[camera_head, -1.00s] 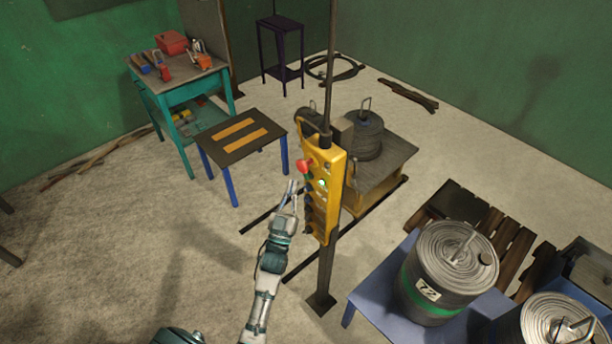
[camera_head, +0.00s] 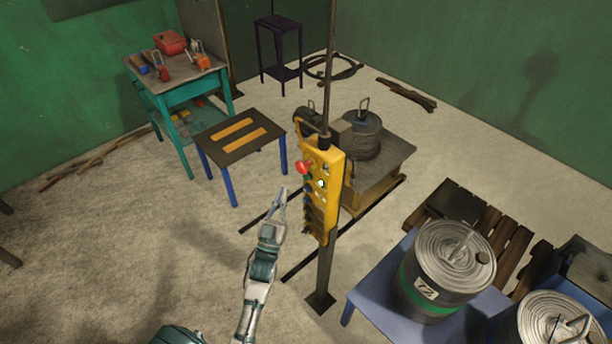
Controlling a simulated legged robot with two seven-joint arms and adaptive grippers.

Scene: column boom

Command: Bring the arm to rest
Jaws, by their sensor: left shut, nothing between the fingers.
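My left arm reaches up from the bottom of the head view. Its gripper (camera_head: 281,202) is shut and empty, pointing away from me. It stands just left of the yellow control box (camera_head: 323,196), with a visible gap between them in the picture. The box hangs on a dark upright pole (camera_head: 325,276). My right gripper is not in view.
A low table (camera_head: 236,150) with two orange strips stands behind left. A teal bench (camera_head: 164,93) with tools is beyond it. A weight stands on a cart (camera_head: 388,162) behind the pole. Drums stand on a blue table (camera_head: 377,289) at right. Open floor lies at left.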

